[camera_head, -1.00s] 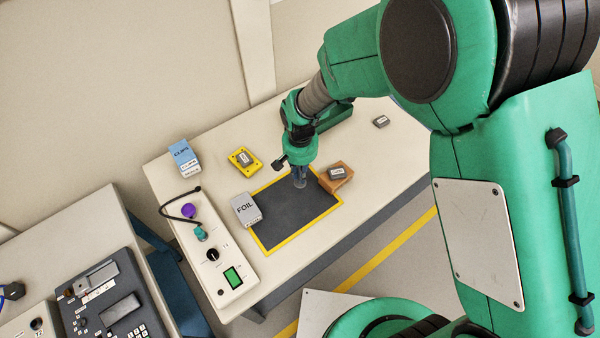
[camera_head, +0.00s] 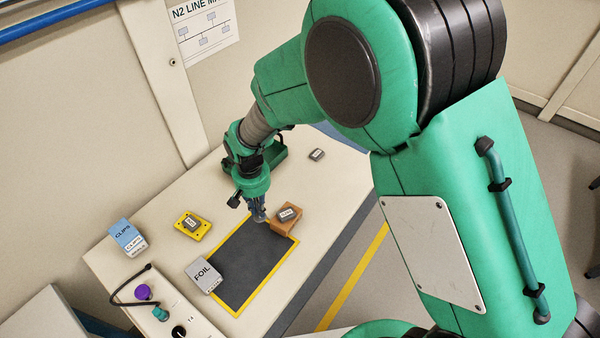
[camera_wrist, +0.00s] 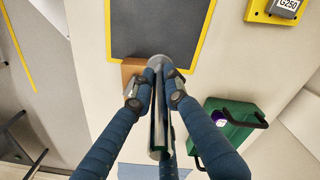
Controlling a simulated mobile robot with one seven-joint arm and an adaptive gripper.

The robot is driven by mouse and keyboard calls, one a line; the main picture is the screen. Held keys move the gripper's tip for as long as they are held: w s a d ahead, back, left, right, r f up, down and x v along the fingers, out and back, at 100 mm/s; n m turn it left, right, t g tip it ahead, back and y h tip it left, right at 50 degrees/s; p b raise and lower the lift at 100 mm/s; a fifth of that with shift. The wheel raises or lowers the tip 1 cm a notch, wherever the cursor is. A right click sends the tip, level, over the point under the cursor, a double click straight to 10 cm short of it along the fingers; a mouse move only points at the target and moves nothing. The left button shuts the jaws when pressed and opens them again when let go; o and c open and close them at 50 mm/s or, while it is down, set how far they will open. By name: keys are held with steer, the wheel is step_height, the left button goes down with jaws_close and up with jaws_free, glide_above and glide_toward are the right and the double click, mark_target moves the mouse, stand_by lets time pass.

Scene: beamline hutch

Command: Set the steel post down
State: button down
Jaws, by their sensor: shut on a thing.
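In the head view my gripper (camera_head: 259,214) points down at the far corner of the dark mat (camera_head: 243,265), which has a yellow border. The post is mostly hidden by the fingers there. I cannot tell whether its lower end touches the surface.
A brown block (camera_head: 284,228) bearing a grey labelled piece (camera_head: 289,213) is close right of the gripper. The FOIL box (camera_head: 204,275) overlaps the mat's left edge. A yellow tray (camera_head: 184,228), CLIPS box (camera_head: 127,236) and control box (camera_head: 172,312) stand left. The mat's middle is clear.

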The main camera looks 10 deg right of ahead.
steer(key=w+d+n+p, duration=0.1)
steer(key=w+d+p, duration=0.3)
steer(key=d, duration=0.5)
steer(key=w+d+p, duration=0.2)
steer(key=w+d, duration=0.4)
steer(key=d, duration=0.3)
steer(key=f, duration=0.3)
steer(key=d+f, duration=0.1)
steer(key=f, duration=0.1)
steer(key=shift+s, duration=0.2)
steer(key=shift+w+a, duration=0.1)
steer(key=shift+w, duration=0.05)
steer(key=w, duration=0.5)
steer(key=w+a+f, duration=0.1)
steer(key=w, duration=0.4)
steer(key=w+b, duration=0.1)
steer(key=w, duration=0.4)
steer(key=shift+w+a+f, duration=0.25)
steer(key=shift+w+a, duration=0.1)
steer(key=shift+f, duration=0.1)
steer(key=shift+f, duration=1.7)
steer(key=shift+f, duration=0.15)
